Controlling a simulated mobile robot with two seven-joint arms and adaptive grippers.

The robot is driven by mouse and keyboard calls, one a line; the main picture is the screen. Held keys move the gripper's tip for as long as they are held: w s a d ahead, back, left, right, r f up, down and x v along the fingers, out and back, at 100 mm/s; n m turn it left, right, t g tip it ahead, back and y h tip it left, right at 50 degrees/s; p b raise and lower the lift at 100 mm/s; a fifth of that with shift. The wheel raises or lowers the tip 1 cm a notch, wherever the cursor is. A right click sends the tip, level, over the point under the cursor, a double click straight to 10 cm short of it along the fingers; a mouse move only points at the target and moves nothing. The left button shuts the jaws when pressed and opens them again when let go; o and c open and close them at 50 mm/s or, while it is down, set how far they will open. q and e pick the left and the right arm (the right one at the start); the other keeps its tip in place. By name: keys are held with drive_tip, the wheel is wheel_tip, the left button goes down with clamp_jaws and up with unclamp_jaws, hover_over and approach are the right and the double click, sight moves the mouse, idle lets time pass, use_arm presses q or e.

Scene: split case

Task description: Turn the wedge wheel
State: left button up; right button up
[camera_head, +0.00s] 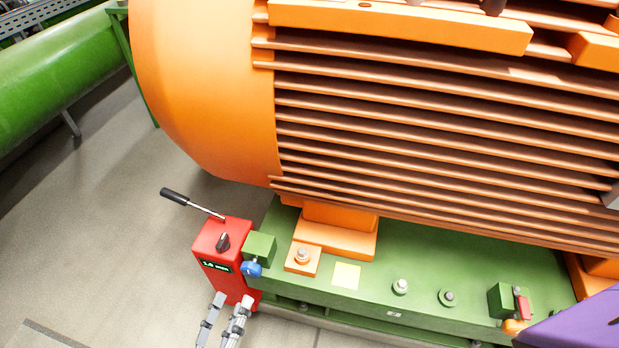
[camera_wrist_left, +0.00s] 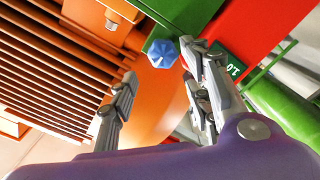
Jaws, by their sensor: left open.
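The small blue wheel (camera_head: 251,269) sits on the side of a green block (camera_head: 260,247), just right of the red box (camera_head: 221,245). In the left wrist view the blue wheel (camera_wrist_left: 162,52) shows as a faceted knob beyond the fingertips, nearer the right-hand finger. My left gripper (camera_head: 231,300) is below the wheel and the red box in the head view, with its fingers apart. In the left wrist view the open gripper (camera_wrist_left: 158,75) has nothing between its fingers. I cannot tell whether a finger touches the wheel. My right gripper is not in view.
The red box carries a lever with a black handle (camera_head: 175,196), a black knob (camera_head: 223,241) and a small display. A large orange finned motor (camera_head: 440,130) stands on the green base (camera_head: 420,280). Open grey floor (camera_head: 90,250) lies to the left.

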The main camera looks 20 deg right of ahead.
sight(251, 274)
use_arm(q)
drive_tip(key=x, duration=0.7)
drive_tip(key=shift+d+b, duration=0.1)
drive_tip(key=shift+b, duration=0.25)
drive_tip(key=c, duration=1)
